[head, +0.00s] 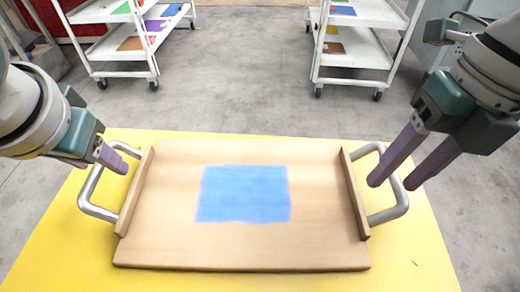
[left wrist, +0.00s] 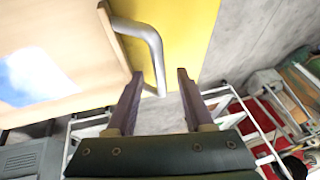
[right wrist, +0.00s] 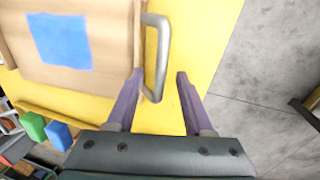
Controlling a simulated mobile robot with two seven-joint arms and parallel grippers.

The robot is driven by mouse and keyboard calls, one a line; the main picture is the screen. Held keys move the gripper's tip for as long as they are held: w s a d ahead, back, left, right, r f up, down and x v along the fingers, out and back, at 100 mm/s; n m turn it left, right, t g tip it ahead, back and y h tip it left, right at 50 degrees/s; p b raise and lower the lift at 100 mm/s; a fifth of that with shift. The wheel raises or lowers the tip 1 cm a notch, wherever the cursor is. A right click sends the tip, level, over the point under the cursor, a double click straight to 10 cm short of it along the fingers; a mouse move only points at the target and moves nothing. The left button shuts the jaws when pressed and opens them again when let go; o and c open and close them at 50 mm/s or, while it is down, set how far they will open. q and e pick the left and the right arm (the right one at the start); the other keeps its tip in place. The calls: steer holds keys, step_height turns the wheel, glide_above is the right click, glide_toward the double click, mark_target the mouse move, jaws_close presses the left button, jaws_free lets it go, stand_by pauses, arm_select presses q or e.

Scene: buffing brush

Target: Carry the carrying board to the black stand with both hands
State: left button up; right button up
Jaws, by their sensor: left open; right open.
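The carrying board (head: 200,240) is a wooden tray with raised end strips and a blue patch (head: 245,193). It lies on a yellow table (head: 425,262). It has a metal left handle (head: 86,190) and right handle (head: 403,205). Contact with either handle cannot be told. I cannot identify the black stand.
Two white shelf carts stand beyond the table, a left cart (head: 120,50) and a right cart (head: 345,50), both carrying coloured pieces. Grey floor (head: 235,70) between them is clear. A dark bar (right wrist: 306,115) shows at the right wrist view's right edge.

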arm_select(q)
steer(key=shift+x, duration=0.9)
arm_select(e)
steer(key=shift+a+f, duration=0.2)
steer(key=shift+f, duration=0.65)
arm_select(q)
jaws_close()
arm_select(e)
jaws_close()
arm_select(q)
steer(key=shift+r, duration=0.1)
